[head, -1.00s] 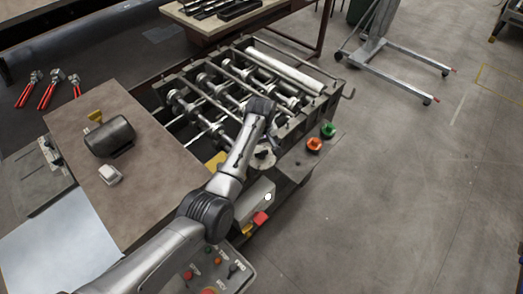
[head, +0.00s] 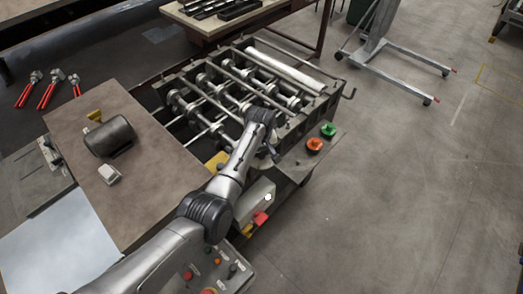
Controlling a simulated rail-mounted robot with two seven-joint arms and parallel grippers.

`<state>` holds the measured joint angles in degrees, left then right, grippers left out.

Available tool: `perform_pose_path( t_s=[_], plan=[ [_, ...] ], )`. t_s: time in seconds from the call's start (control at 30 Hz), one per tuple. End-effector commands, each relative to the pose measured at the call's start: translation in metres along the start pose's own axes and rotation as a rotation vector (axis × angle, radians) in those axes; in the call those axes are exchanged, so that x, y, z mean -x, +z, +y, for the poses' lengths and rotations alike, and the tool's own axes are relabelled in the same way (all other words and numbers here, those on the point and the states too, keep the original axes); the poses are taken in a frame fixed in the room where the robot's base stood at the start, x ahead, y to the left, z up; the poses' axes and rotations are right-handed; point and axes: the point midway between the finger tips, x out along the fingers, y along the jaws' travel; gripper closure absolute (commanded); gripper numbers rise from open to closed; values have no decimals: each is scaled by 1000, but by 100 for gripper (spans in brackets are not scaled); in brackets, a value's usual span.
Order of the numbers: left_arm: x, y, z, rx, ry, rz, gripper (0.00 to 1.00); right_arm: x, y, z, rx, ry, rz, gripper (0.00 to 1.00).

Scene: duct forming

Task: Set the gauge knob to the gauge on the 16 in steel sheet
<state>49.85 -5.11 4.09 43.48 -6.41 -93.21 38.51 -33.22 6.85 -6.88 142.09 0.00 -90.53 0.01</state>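My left arm reaches in from the bottom left, and its gripper (head: 271,154) is at the near right corner of the roll-forming machine (head: 240,92). The gripper points down over the spot where the gauge knob sits and hides most or all of that knob. I cannot tell whether its fingers touch the knob or whether they are open or shut. A pale blue-grey sheet (head: 60,250) lies flat at the lower left; no gauge marking on it is legible. My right gripper is out of view.
A green button (head: 328,129) and an orange-red button (head: 314,144) stand right of the gripper. A red switch (head: 261,218) and a control panel (head: 225,268) are nearer. A brown tabletop (head: 150,185) holds a dark cylinder (head: 110,136) and a small white block (head: 109,174).

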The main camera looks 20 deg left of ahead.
Motion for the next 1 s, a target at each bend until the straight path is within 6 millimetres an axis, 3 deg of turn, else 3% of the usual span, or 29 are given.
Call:
perform_pose_path(
  t_s=[0.3, 0.63, 1.0],
  plan=[
    [0, 0, 0, 0, 0, 0, 68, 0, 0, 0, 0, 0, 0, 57],
    [3, 0, 0, -77, -1, -1, 68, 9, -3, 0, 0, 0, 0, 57],
    [4, -1, 0, -391, -1, 0, 68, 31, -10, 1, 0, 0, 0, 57]
  ],
)
